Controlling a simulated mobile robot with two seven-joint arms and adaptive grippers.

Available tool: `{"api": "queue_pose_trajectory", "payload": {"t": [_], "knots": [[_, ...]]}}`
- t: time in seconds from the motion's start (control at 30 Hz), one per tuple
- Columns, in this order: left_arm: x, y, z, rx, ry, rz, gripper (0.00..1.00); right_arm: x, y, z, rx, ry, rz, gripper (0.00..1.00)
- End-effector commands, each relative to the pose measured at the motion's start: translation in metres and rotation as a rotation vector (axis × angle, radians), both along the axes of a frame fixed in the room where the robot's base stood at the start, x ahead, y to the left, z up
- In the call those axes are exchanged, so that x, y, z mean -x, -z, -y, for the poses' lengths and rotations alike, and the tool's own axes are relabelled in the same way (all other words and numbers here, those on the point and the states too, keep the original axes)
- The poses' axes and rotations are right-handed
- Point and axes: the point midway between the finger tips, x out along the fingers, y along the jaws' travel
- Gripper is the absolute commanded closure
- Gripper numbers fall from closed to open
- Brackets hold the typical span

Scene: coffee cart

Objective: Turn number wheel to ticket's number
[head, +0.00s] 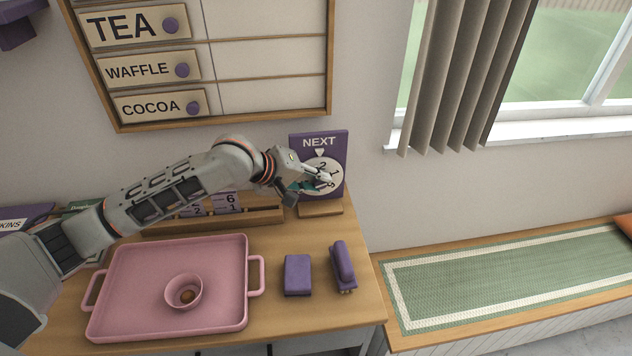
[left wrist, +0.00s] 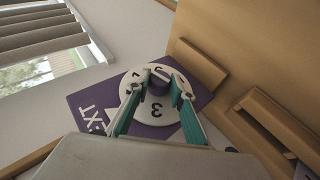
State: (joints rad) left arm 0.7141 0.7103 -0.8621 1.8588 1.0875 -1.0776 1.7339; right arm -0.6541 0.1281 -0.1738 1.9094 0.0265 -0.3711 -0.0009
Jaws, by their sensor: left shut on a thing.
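The purple NEXT sign (head: 319,141) stands upright at the back right of the counter. Its white number wheel (head: 334,187) sits below a white pointer; a 2 shows near the pointer and a 1 to its right. My left gripper (head: 318,183) covers part of the wheel. Cards with numbers (head: 228,202), perhaps tickets, stand in a wooden rack (head: 262,216), partly hidden by my arm.
A pink tray (head: 128,246) with a small pink bowl (head: 184,292) fills the counter's middle. A purple block (head: 298,275) and a purple stamp-like object (head: 343,266) lie right of it. A menu board (head: 270,75) hangs above. A bench with a green mat (head: 500,280) is at right.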

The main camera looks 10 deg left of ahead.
Motion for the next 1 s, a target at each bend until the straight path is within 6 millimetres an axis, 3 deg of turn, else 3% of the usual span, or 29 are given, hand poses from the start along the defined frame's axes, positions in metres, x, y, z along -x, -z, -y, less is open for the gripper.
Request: {"api": "queue_pose_trajectory", "payload": {"t": [0.03,0.07,0.1,0.13,0.57,1.0], "knots": [[0.001,0.001,0.0,0.0,0.001,-0.002,0.99,0.0,0.0,0.0,0.0,0.0,0.0,0.31],[0.001,0.001,0.0,0.0,0.001,-0.002,0.72,0.0,0.0,0.0,0.0,0.0,0.0,0.31],[0.001,0.001,0.0,0.0,0.001,-0.002,0.62,0.0,0.0,0.0,0.0,0.0,0.0,0.31],[0.001,0.001,0.0,0.0,0.001,-0.002,0.6,0.0,0.0,0.0,0.0,0.0,0.0,0.31],[0.004,-0.005,-0.004,0.001,0.0,0.001,0.6,0.001,0.001,-0.002,-0.007,0.01,-0.004,0.31],[0.054,-0.056,-0.042,-0.002,0.0,0.002,0.6,0.0,0.0,-0.001,-0.006,0.007,-0.001,0.31]]}}
